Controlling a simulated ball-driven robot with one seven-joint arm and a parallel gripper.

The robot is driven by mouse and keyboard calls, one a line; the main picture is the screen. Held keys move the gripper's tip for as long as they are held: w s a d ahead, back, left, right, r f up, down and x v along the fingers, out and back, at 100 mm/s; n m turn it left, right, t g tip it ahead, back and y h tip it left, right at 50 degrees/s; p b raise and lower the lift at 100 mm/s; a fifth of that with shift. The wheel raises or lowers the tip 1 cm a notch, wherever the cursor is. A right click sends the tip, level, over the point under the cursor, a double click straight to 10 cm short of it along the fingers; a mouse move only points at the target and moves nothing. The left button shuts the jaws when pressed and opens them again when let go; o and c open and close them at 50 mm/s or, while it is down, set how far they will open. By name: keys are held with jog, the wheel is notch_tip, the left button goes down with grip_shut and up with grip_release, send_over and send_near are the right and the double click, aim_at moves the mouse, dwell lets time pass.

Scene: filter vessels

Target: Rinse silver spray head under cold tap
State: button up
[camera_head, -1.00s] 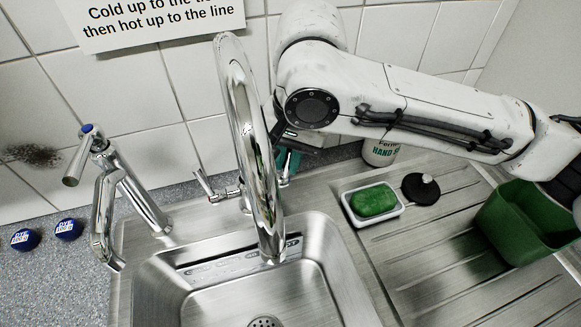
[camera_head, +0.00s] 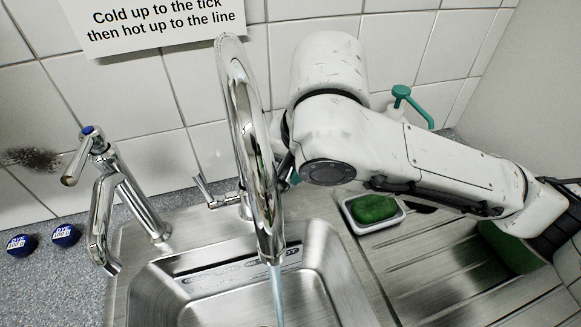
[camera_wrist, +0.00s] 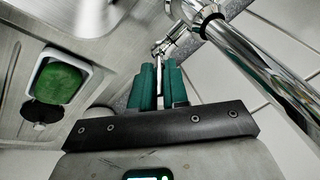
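A tall chrome swan-neck tap (camera_head: 246,130) arches over the steel sink (camera_head: 330,262), and a bluish stream of water (camera_head: 277,292) falls from its mouth. Its left lever (camera_head: 203,190) shows beside the base. My gripper is mostly hidden behind the spout and my arm in the head view. In the wrist view, the teal fingers of my gripper (camera_wrist: 160,70) stand close together with a thin chrome lever (camera_wrist: 159,84) between them, seemingly pinched. I cannot make out a separate silver spray head in either view.
A chrome tap with a blue cap (camera_head: 88,131) stands left of the sink. A white dish with green soap (camera_head: 375,208) and a green tub (camera_head: 515,250) sit on the right drainer. Two blue discs (camera_head: 65,235) lie on the left worktop. A green pump top (camera_head: 409,103) shows behind my arm.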

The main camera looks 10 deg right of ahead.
jog(key=o, duration=0.4)
jog(key=shift+r, duration=0.1)
jog(key=p+v, duration=0.1)
jog(key=v, duration=0.9)
jog(key=shift+s+d+r, duration=0.1)
jog(key=shift+r, duration=0.2)
